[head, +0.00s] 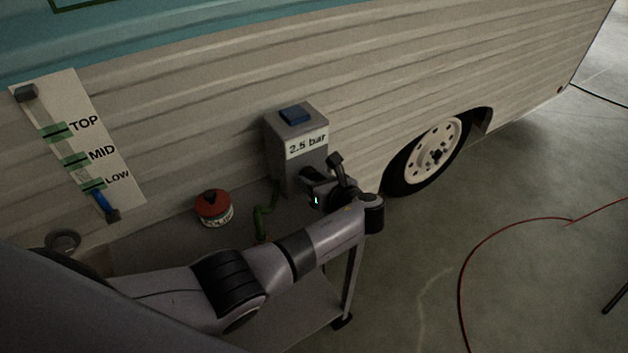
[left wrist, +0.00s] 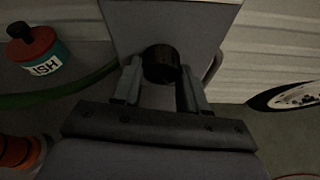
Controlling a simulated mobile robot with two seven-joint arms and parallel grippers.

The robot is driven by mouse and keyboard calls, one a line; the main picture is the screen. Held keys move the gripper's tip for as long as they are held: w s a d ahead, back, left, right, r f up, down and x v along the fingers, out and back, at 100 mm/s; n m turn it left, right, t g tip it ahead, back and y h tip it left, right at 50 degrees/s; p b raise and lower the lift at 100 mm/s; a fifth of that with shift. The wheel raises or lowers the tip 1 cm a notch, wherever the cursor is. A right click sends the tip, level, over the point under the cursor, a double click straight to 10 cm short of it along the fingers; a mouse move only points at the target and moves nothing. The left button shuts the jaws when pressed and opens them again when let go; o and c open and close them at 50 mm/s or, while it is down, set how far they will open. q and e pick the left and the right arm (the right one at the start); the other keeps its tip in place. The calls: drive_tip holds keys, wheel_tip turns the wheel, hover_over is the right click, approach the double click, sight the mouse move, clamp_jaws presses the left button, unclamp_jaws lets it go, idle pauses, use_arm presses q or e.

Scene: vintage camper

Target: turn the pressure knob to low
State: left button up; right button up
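The pressure box (head: 297,170) is a grey unit with a blue button on top and a "2.5 bar" label. It stands on a low cart against the camper. In the left wrist view its front face (left wrist: 205,25) fills the top middle. A round black knob (left wrist: 161,62) sticks out low on that face. My left gripper (head: 322,182) is close in front of the box. In the left wrist view its two fingers (left wrist: 159,78) are apart, one on each side of the knob; I cannot tell whether they touch it. The knob's pointer and marks are not visible.
A red-topped tin (head: 213,208) and a green hose (head: 265,212) lie left of the box on the cart (head: 290,325). A TOP/MID/LOW strip (head: 90,140) is on the camper wall. A wheel (head: 437,155) stands to the right. The floor at right has a red hose (head: 480,245).

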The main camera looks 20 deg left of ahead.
use_arm(q)
drive_tip(key=shift+c, duration=1.3)
drive_tip(key=shift+r+n+t+h+p, duration=0.1)
drive_tip(key=shift+n+t+h+p, duration=0.2)
drive_tip(key=shift+n+p, duration=0.3)
drive_tip(key=shift+n+t, duration=0.3)
drive_tip(key=shift+n, duration=0.2)
drive_tip(key=shift+s+a+n+t+h+p, duration=0.1)
drive_tip(key=shift+n+t+h+p, duration=0.25)
drive_tip(key=shift+n, duration=0.35)
drive_tip(key=shift+f+n+t+h, duration=0.2)
drive_tip(key=shift+n+t+h, duration=0.05)
drive_tip(key=shift+n+t, duration=0.25)
